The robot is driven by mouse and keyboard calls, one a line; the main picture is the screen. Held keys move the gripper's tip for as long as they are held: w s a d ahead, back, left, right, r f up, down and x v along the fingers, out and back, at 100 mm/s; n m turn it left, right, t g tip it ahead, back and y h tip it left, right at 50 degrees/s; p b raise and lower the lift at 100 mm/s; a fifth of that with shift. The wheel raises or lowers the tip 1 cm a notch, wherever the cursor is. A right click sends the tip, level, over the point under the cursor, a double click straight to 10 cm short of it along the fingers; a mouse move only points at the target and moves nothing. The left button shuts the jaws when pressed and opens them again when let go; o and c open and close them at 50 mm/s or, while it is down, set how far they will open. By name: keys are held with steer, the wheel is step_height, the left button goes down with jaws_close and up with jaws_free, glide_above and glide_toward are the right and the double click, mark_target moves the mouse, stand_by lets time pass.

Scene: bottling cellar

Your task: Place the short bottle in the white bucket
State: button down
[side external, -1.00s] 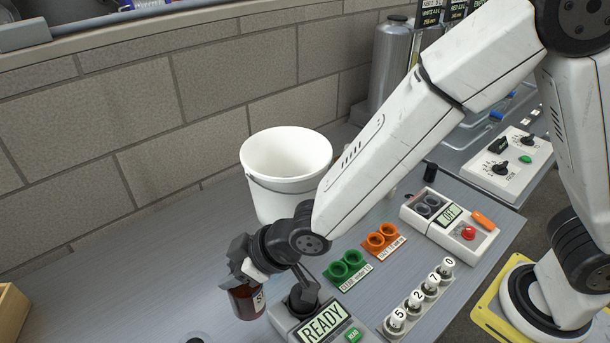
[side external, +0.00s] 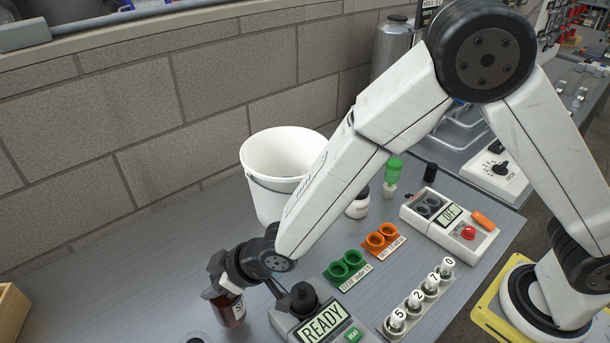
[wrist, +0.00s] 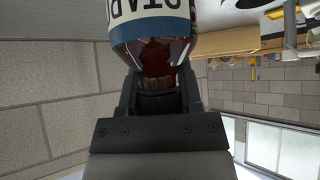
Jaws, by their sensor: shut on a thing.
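My gripper (side external: 224,290) is shut on a short brown bottle (side external: 232,313) with a white label, at the lower left of the side external view. The bottle also shows close up in the wrist view (wrist: 152,45), with a blue band by the label and its narrow end between my gripper fingers (wrist: 158,98). The gripper covers the bottle's top in the side external view. I cannot tell whether its base touches the bench. The white bucket (side external: 262,195) stands upright behind and to the right of the gripper. My arm link hides part of its right side.
A READY device (side external: 323,325) stands just right of the bottle. Green holders (side external: 348,268), orange holders (side external: 383,240) and a numbered rack (side external: 415,303) are farther right. A white jar (side external: 357,207) and a green-topped bottle (side external: 392,178) stand beyond my arm. Bench left of the bucket is clear.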

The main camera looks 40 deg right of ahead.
steer(key=shift+w+a+f, duration=0.1)
steer(key=shift+w+f, duration=0.1)
steer(key=shift+f, duration=1.4)
steer(key=shift+f, duration=0.1)
steer(key=shift+c, duration=1.3)
jaws_free()
steer(key=shift+s+f, duration=0.1)
steer(key=shift+s+d+r, duration=0.25)
steer(key=shift+r, duration=0.25)
steer(key=v, duration=1.1)
